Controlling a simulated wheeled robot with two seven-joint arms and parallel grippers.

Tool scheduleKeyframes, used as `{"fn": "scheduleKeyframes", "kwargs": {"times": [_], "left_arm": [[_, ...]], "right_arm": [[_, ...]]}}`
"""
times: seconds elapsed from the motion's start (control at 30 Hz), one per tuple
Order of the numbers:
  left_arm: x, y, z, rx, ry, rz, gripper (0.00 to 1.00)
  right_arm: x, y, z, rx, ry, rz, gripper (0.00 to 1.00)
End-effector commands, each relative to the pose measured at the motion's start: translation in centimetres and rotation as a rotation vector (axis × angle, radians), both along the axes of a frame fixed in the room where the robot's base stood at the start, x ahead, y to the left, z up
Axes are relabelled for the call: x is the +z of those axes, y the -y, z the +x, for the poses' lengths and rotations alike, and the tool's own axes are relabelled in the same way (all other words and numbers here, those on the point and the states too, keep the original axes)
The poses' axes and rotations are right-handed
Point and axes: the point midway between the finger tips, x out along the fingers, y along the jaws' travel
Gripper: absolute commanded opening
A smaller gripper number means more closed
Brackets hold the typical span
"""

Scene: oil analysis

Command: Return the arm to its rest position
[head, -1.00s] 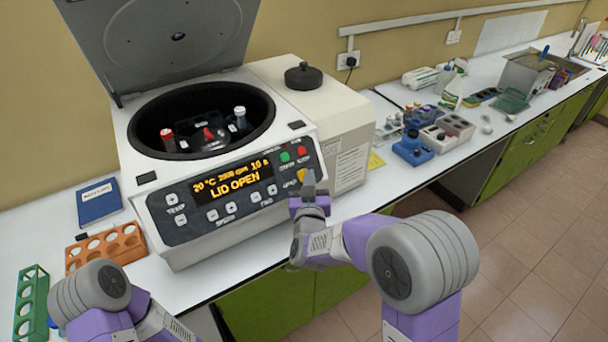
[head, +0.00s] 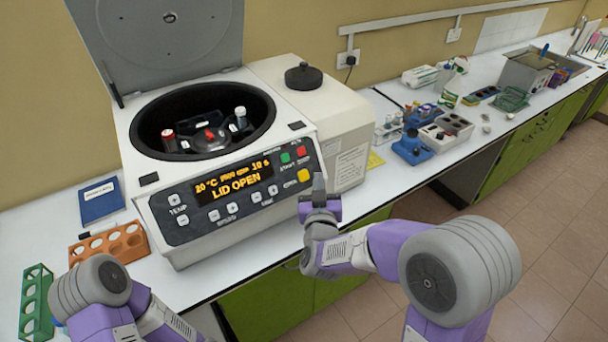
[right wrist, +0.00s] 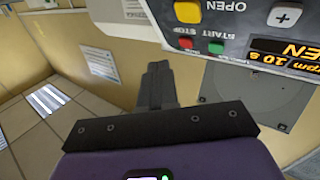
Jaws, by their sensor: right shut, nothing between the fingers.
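My right gripper (head: 318,188) is shut and empty in the head view. It is just in front of the right part of the centrifuge's control panel, close to the yellow button (head: 304,175), and hides a little of the casing. In the right wrist view its closed fingers (right wrist: 158,82) point past the panel. The centrifuge (head: 215,246) has its lid (head: 165,45) raised and its display (head: 232,181) reads LID OPEN. Tubes with a red cap (head: 168,134) and a white cap (head: 240,112) sit in the rotor. My left arm is at the lower left; its gripper is out of the picture.
An orange rack (head: 110,243), a green rack (head: 37,303) and a blue notebook (head: 99,201) lie left of the centrifuge. Blue and white racks (head: 412,148) stand to its right. The bench's front edge lies under my right arm. The floor at right is clear.

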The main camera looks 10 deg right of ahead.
Motion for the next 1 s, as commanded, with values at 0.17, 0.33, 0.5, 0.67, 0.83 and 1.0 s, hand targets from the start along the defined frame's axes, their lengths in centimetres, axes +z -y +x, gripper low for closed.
{"fn": "scheduleKeyframes", "kwargs": {"times": [0.17, 0.33, 0.5, 0.67, 0.83, 1.0], "left_arm": [[0.0, 0.0, 0.0, 0.0, 0.0, 0.0, 0.25], [0.0, 0.0, 0.0, 0.0, 0.0, 0.0, 0.25], [0.0, 0.0, 0.0, 0.0, 0.0, 0.0, 0.25], [0.0, 0.0, 0.0, 0.0, 0.0, 0.0, 0.25], [0.0, 0.0, 0.0, 0.0, 0.0, 0.0, 0.25], [0.0, 0.0, 0.0, 0.0, 0.0, 0.0, 0.25]], "right_arm": [[0.0, 0.0, 0.0, 0.0, 0.0, 0.0, 0.0], [0.0, 0.0, 0.0, 0.0, 0.0, 0.0, 0.0], [-1.3, 0.0, 0.1, 0.011, -0.033, 0.003, 0.0], [-9.0, -0.3, 0.0, 0.071, -0.231, 0.044, 0.0], [-21.5, -0.8, -3.4, 0.144, -0.583, 0.169, 0.0], [-32.2, -1.9, -10.8, 0.179, -0.955, 0.354, 0.0]]}}
